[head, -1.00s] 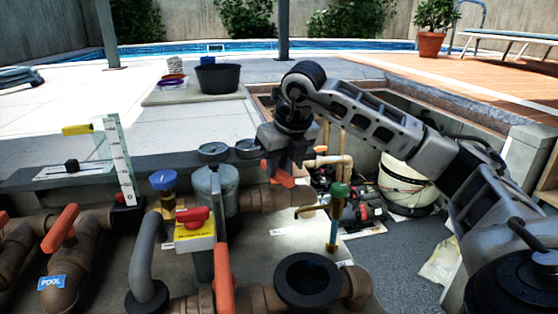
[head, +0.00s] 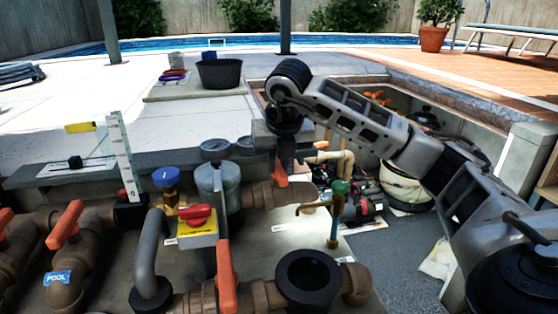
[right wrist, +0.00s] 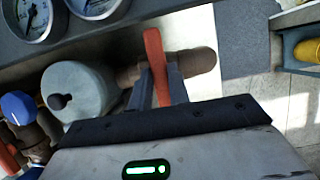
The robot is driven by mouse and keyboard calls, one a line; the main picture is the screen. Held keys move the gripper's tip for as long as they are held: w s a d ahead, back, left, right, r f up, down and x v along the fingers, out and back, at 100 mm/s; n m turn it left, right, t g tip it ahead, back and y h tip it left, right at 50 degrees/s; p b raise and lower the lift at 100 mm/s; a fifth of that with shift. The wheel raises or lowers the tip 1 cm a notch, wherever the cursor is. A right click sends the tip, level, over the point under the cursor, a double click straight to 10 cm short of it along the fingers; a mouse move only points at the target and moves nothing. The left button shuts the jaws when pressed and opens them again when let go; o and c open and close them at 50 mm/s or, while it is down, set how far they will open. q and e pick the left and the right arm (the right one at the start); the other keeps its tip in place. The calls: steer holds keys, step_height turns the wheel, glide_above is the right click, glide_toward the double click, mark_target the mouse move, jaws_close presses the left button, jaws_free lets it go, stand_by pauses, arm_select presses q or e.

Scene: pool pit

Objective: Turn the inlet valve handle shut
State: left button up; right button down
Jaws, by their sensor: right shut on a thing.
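An orange valve handle (head: 281,173) sits on a brown pipe (head: 257,195) just right of a grey cylindrical housing (head: 217,187). I take it to be the inlet valve handle; no label on it is readable. My right gripper (head: 287,162) reaches down to it from above. In the right wrist view, the handle (right wrist: 157,65) stands between the two fingers of my right gripper (right wrist: 158,85), which are shut on it. The fingers hide part of the handle, and its pivot is not clear. My left gripper is not in view.
Other orange handles stand at the left (head: 65,225) and front (head: 226,278). A red knob on a yellow box (head: 197,228), a blue-capped valve (head: 166,180) and gauges (right wrist: 35,17) are close by.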

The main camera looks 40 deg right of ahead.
steer(key=c, duration=1.3)
jaws_free()
steer(key=shift+r, duration=0.15)
steer(key=v, duration=0.8)
arm_select(q)
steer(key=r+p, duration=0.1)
steer(key=p, duration=0.1)
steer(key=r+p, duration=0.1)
steer(key=p, duration=0.1)
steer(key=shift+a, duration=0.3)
arm_select(e)
steer(key=v, duration=0.7)
steer(key=shift+s+a+r, duration=0.1)
steer(key=shift+r, duration=0.25)
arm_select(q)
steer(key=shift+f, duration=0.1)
